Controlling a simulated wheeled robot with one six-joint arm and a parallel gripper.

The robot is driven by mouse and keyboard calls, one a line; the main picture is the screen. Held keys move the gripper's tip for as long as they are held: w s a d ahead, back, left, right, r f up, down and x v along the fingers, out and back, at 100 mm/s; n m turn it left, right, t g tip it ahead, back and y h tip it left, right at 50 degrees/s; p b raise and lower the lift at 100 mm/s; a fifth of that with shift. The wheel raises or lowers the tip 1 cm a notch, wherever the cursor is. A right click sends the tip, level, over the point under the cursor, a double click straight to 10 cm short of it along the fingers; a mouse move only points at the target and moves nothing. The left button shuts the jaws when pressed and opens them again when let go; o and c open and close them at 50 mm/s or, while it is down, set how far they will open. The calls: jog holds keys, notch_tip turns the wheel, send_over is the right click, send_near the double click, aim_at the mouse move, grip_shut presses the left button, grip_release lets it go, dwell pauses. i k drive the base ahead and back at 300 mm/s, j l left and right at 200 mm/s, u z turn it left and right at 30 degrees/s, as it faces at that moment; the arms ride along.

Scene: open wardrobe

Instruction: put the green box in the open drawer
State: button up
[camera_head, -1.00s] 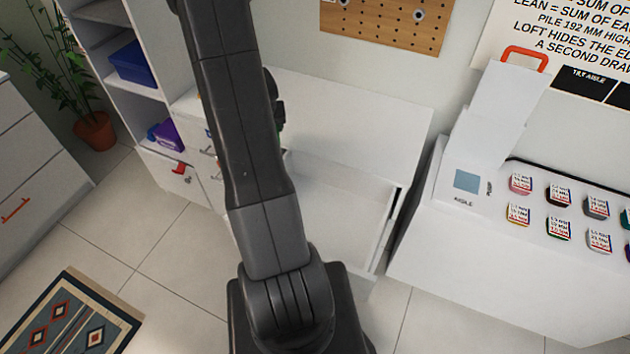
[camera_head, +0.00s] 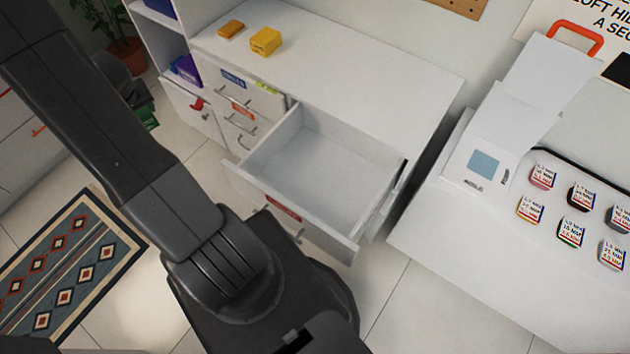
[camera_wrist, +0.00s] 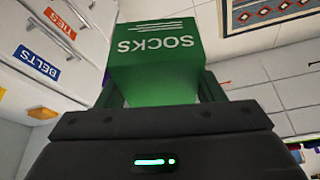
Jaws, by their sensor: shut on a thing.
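The green box (camera_wrist: 155,60), marked SOCKS, fills the middle of the wrist view. My gripper (camera_wrist: 158,92) is shut on it, with one finger on each side. In the head view a part of the green box (camera_head: 148,118) shows beyond my arm at the left, beside the white cabinet and apart from it; the rest is hidden by my arm. The open drawer (camera_head: 320,180) is pulled out of the white cabinet in the middle of the head view. Its visible floor is bare. The held box is to the left of this drawer.
A yellow box (camera_head: 265,41) and a flat orange item (camera_head: 231,29) lie on the cabinet top (camera_head: 350,70). Shut labelled drawers (camera_head: 240,108) are left of the open one. A white table (camera_head: 490,240) with several small labelled containers stands at right. A patterned rug (camera_head: 70,265) lies at lower left.

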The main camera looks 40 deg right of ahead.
aim_at(304, 188)
jog(key=k+l+u, duration=0.5)
jog(key=k+l, duration=0.55)
jog(key=l, duration=0.1)
